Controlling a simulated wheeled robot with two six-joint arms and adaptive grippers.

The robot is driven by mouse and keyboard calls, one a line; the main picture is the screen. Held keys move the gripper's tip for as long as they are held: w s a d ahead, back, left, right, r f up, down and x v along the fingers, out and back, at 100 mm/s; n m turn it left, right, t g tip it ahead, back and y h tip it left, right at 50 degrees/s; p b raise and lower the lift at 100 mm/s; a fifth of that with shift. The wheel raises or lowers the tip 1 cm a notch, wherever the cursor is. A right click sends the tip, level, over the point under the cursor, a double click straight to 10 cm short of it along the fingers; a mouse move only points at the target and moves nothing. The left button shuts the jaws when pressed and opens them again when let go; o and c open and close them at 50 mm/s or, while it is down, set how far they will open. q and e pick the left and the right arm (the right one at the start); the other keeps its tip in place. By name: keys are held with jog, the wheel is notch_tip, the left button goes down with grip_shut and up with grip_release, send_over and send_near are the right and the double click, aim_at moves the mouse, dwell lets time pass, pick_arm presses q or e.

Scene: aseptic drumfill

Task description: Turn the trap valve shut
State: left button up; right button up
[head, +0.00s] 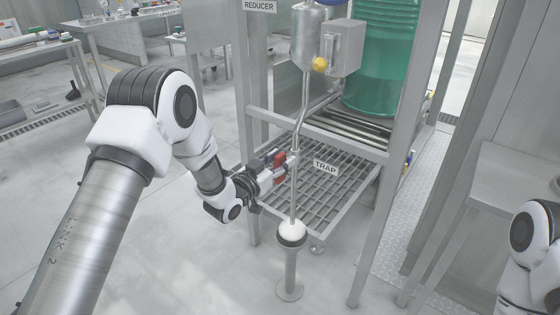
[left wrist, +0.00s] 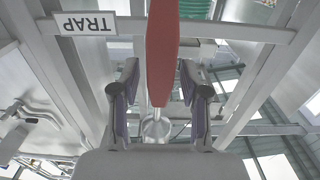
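The trap valve sits on a thin vertical steel pipe (head: 294,195), left of the sign reading TRAP (head: 325,167). Its red handle (head: 280,157) shows in the head view at my left gripper (head: 273,168), which partly covers it. In the left wrist view the red handle (left wrist: 162,50) hangs down the middle, between the two fingers of my left gripper (left wrist: 158,92). Gaps show on both sides of the handle, so the fingers are open around it and apart from it. Part of my right arm shows at the lower right of the head view; its gripper is out of view.
A steel frame with a grating shelf (head: 330,205) stands behind the pipe. A green drum (head: 385,55) stands on rollers above right. A steel vessel (head: 308,38) with a yellow knob (head: 320,64) is above. A white-topped post (head: 291,234) stands below the pipe.

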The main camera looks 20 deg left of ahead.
pick_arm(q)
grip_shut()
jog(key=shift+d+m, duration=0.1)
jog(key=shift+m, duration=0.3)
jog(key=m, duration=0.2)
jog(key=shift+s+d+m+b, duration=0.15)
jog(key=shift+d+m+b, duration=0.15)
jog(key=shift+m, duration=0.1)
jog(key=f+m+b, duration=0.1)
jog(key=m, duration=0.3)
jog(key=d+m+b, duration=0.1)
jog(key=m+b, duration=0.1)
jog(key=m, duration=0.3)
jog(key=f+m+b, duration=0.1)
jog(key=m, duration=0.4)
jog(key=shift+s+d+f+b, duration=0.3)
jog(key=shift+d+f+b, duration=0.05)
jog(key=shift+d+b, duration=0.05)
jog(key=shift+m, duration=0.3)
